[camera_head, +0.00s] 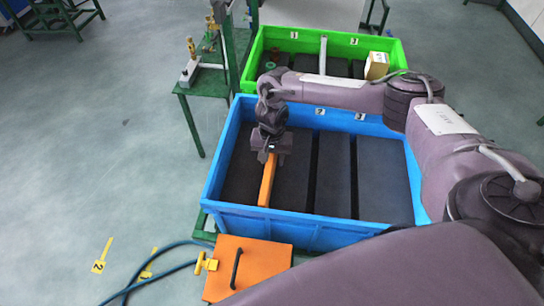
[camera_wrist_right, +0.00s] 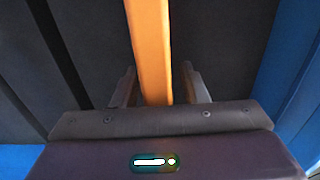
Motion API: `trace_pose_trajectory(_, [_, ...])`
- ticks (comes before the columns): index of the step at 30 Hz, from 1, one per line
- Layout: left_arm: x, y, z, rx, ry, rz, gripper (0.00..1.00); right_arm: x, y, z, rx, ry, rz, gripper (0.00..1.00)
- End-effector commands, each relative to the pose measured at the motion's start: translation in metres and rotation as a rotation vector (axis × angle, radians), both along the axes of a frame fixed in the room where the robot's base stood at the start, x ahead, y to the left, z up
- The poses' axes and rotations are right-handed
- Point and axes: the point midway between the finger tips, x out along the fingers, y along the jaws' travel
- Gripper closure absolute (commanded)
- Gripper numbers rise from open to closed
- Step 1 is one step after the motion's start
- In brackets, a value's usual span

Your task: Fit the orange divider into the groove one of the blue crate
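The orange divider (camera_head: 267,180) stands on edge inside the blue crate (camera_head: 290,226), in its left part, running front to back. It lies to the left of two dark groove lines. How deep it sits in a groove cannot be told. My right gripper (camera_head: 268,155) is over the divider's far part and hides it. In the right wrist view the gripper (camera_wrist_right: 160,88) is open, with its fingers on both sides of the divider (camera_wrist_right: 150,40) and small gaps beside it. Labels 2 and 3 show on the crate's far rim; label 1 is not visible. My left gripper is not in view.
A green crate (camera_head: 396,46) with a small box (camera_head: 376,66) stands behind the blue one. A green stand (camera_head: 208,82) with brass fittings is at left. An orange box (camera_head: 247,262) with a handle and a blue hose (camera_head: 160,272) are in front.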

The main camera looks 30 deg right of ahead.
Motion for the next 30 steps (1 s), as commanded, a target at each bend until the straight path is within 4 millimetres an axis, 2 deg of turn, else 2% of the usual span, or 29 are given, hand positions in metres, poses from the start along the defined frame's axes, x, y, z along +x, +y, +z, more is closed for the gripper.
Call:
trace_pose_trajectory(8, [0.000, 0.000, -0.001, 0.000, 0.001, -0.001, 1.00, 0.001, 0.000, 0.007, 0.001, -0.002, 0.000, 0.60])
trace_pose_trajectory(11, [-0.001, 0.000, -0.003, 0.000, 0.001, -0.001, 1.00, 0.001, 0.000, 0.021, 0.002, -0.003, 0.000, 0.60])
trace_pose_trajectory(17, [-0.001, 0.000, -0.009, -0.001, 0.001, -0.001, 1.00, 0.001, 0.000, 0.064, 0.001, -0.004, 0.001, 0.60])
trace_pose_trajectory(18, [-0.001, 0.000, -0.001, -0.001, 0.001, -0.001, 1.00, 0.002, 0.000, 0.079, -0.001, -0.007, 0.002, 0.60])
trace_pose_trajectory(21, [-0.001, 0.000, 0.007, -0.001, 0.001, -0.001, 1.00, 0.002, 0.000, 0.099, -0.001, -0.005, 0.001, 0.60])
trace_pose_trajectory(25, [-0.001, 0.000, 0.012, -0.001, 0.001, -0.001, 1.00, 0.001, 0.000, 0.115, -0.001, -0.004, 0.001, 0.60])
trace_pose_trajectory(30, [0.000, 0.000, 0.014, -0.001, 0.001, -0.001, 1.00, 0.000, 0.000, 0.123, -0.001, -0.001, 0.000, 0.60])
